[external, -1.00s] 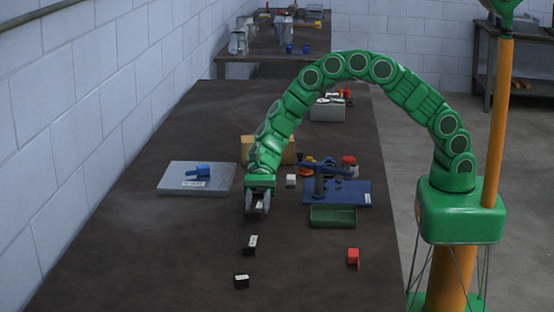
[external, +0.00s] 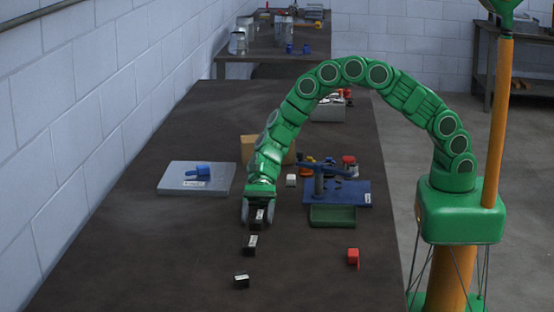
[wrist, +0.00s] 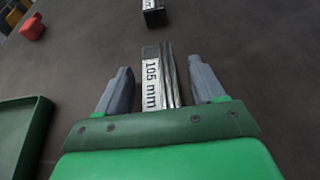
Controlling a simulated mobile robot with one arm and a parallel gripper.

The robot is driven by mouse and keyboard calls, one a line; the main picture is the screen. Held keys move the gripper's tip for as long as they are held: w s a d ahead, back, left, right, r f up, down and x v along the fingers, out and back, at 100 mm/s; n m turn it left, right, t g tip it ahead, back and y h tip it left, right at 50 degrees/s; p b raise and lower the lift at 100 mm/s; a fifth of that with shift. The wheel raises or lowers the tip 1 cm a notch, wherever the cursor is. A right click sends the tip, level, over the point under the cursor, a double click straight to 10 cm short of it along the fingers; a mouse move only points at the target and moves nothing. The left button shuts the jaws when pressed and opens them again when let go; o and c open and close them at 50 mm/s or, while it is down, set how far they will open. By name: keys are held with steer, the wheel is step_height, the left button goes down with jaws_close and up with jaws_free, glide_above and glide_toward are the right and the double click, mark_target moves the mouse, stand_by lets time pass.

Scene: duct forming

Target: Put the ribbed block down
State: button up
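The ribbed block (wrist: 171,80), with dark ridges along one side and a white "105 mm" label, lies between the fingers of my gripper (wrist: 162,85) in the wrist view. A gap shows on each side, so the gripper is open around it. In the external view my gripper (external: 257,212) is low over the dark bench, with the block (external: 258,217) between its spread fingers. The block appears to rest on the bench top; its rear end is hidden by the gripper.
Two black blocks with white labels (external: 250,245) (external: 241,281) lie in front of my gripper. A green tray (external: 333,216) and blue fixture plate (external: 352,190) stand right. A red block (external: 353,258) is near the right edge. A grey plate (external: 170,180) lies left.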

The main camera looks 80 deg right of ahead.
steer(key=shift+r, duration=0.15)
steer(key=v, duration=1.2)
steer(key=s+a+r+n+g+h, duration=0.1)
steer(key=s+r+n+g+h, duration=0.1)
steer(key=s+r+n, duration=0.55)
steer(key=s+a+r+n+g+h, duration=0.1)
steer(key=s+r+n+g+h, duration=0.15)
steer(key=s+r, duration=0.85)
steer(key=s+d+n+t+h, duration=0.1)
steer(key=s+d+n+h, duration=0.1)
steer(key=s+d, duration=0.3)
steer(key=s+d+n+h, duration=0.3)
steer(key=s+d, duration=0.3)
steer(key=s, duration=0.7)
steer(key=s+d+n+t+h, duration=0.1)
steer(key=s+d+n+h, duration=0.2)
steer(key=s+d, duration=0.3)
steer(key=s+h, duration=0.1)
steer(key=s, duration=0.3)
steer(key=shift+t, duration=0.35)
steer(key=shift+f, duration=0.15)
